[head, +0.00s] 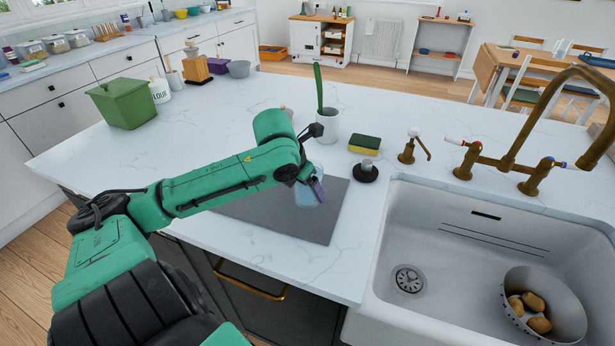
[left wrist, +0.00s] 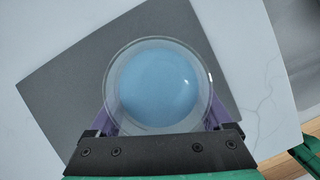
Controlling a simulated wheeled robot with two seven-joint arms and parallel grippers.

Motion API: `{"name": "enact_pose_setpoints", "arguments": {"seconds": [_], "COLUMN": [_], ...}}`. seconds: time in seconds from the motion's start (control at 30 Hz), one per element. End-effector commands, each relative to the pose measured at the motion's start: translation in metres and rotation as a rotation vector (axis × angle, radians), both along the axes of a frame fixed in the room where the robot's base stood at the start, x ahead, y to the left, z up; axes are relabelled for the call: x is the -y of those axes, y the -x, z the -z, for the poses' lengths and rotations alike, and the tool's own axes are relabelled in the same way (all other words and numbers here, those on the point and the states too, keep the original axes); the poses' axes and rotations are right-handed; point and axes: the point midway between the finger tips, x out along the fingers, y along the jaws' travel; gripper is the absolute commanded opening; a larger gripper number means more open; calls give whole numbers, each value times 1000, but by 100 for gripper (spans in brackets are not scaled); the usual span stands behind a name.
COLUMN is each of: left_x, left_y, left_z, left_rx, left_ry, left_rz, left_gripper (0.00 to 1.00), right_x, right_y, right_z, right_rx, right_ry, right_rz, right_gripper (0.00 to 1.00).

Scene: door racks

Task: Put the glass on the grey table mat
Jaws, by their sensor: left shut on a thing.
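The glass (head: 306,194) is clear with a blue tint and appears upright. My left gripper (head: 317,188) is shut on it, with purple fingers on either side. In the left wrist view, I look down into the round glass (left wrist: 158,82) between the fingers. The grey table mat (head: 290,222) lies flat on the white counter, partly hidden by my left arm. The glass is over the mat, inside its edges; I cannot tell whether its base touches. The mat (left wrist: 75,90) also shows around the glass in the wrist view. My right gripper is not in view.
A white pot with a green-handled tool (head: 327,127), a yellow-green sponge (head: 364,145) and a black round stopper (head: 363,173) stand behind and right of the mat. The sink (head: 450,240) with a brass tap is on the right. A green bin (head: 124,105) stands back left.

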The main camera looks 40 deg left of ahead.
Motion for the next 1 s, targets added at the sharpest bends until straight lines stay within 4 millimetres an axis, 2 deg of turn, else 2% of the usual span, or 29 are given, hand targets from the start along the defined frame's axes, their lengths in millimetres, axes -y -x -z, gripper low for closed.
{"name": "enact_pose_setpoints", "arguments": {"seconds": [0.13, 0.17, 0.2, 0.43, 0.57, 0.67, 1.0], "left_x": [0, 0, 0, 0, 1, 0, -1], "left_y": [0, 0, 0, 0, 3, 10, 38], "left_z": [-1, 1, 0, 0, -8, -22, -87], "left_rx": [0, -3, -3, -2, -1, -1, 2], "left_ry": [0, 0, 0, 1, 2, 2, 0], "left_rz": [0, 0, 0, 0, 1, 1, -1], "left_gripper": [0, 95, 100, 100, 100, 100, 100], "right_x": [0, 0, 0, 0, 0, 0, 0], "right_y": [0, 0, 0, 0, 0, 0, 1], "right_z": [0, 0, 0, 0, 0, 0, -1], "right_rx": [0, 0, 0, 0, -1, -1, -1], "right_ry": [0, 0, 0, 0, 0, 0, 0], "right_rz": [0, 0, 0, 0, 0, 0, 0], "right_gripper": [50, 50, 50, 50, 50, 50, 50]}}
